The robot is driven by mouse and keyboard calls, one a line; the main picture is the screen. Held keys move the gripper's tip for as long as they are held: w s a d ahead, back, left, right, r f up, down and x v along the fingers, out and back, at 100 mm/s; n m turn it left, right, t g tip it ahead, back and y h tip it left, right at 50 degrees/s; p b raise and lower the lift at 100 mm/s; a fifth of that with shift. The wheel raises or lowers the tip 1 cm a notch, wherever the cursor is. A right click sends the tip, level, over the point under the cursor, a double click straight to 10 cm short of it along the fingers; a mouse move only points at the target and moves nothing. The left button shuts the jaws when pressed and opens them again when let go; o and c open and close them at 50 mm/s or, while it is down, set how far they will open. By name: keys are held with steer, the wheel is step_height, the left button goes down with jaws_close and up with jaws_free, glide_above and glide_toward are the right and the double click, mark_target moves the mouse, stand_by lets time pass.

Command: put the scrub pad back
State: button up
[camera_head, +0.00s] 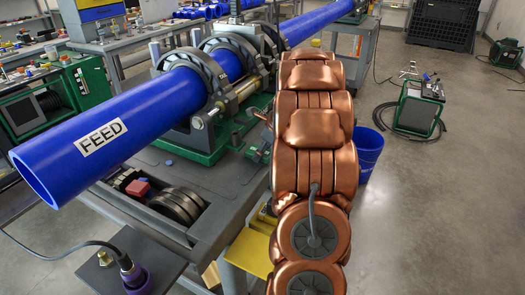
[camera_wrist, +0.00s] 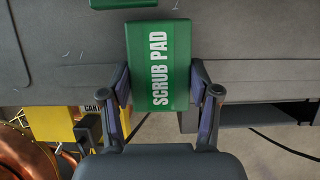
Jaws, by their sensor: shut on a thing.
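The scrub pad (camera_wrist: 160,66) is a green block with white "SCRUB PAD" lettering, in the middle of the wrist view. My gripper (camera_wrist: 162,95) is shut on it, with one finger against each long side. The pad's far end is over a dark grey cart surface (camera_wrist: 240,40); I cannot tell whether it touches it. In the head view my copper-coloured arm hides the gripper and the pad. The cart top also shows in the head view (camera_head: 190,178), left of my arm.
A long blue pipe marked FEED (camera_head: 95,135) lies in clamps (camera_head: 185,80) on the cart. Coiled black rings (camera_head: 178,203) and a red block (camera_head: 138,187) sit in a cart recess. A yellow box (camera_wrist: 50,122) is below the cart edge. A blue bin (camera_head: 369,150) stands right of my arm.

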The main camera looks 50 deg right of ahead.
steer(key=o, duration=1.3)
steer(key=shift+f, duration=0.1)
